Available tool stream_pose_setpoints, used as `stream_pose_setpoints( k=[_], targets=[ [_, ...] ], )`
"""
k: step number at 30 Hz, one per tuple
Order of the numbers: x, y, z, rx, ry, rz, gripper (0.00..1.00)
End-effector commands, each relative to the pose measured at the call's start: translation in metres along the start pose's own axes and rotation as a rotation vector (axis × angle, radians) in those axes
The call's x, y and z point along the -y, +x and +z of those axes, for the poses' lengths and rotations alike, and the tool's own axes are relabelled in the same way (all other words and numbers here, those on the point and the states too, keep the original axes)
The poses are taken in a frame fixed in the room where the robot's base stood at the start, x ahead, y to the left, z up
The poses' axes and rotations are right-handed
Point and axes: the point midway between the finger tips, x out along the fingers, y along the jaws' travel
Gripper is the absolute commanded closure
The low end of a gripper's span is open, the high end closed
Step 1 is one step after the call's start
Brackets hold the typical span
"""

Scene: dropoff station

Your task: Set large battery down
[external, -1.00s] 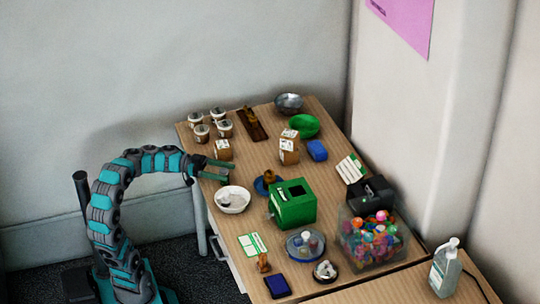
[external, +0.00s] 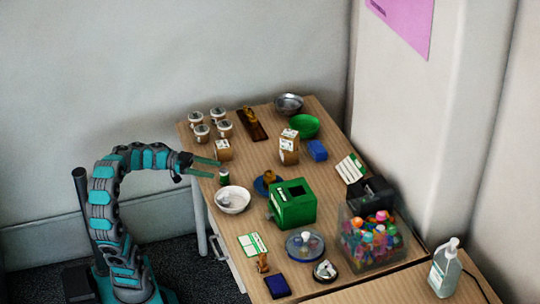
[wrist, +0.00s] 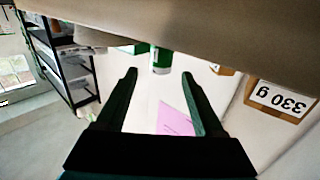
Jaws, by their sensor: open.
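The large battery (external: 224,178), a small green and white cylinder, stands upright at the table's left edge, just above the white bowl (external: 233,200). In the wrist view the battery (wrist: 161,60) appears upside down under the tabletop edge, straight beyond the fingertips. My gripper (external: 216,169) is open, just left of the battery and a little higher in the picture. In the wrist view my gripper (wrist: 160,74) has both fingers spread with nothing between them; the battery looks apart from them.
A small cardboard box (external: 222,150) stands behind the battery; a box labelled 330 g (wrist: 281,99) shows in the wrist view. A green box with a square opening (external: 293,204) and a blue dish (external: 262,188) stand to the right. Several white cups fill the back left corner.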

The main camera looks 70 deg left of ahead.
Motion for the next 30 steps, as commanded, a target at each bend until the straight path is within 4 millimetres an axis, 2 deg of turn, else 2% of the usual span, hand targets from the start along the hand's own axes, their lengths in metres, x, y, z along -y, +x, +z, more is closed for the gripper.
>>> stream_pose_setpoints(
  k=[6, 9, 11, 25, 30],
  targets=[
    [0.001, -0.021, 0.000, -0.001, -0.002, -0.002, 0.30],
    [0.001, -0.025, 0.000, -0.001, -0.001, -0.001, 0.39],
    [0.000, -0.026, 0.000, 0.000, -0.001, -0.001, 0.44],
    [0.000, -0.026, -0.001, 0.005, -0.011, 0.000, 0.44],
    [-0.001, -0.022, -0.006, 0.064, -0.154, 0.004, 0.44]
  ],
)
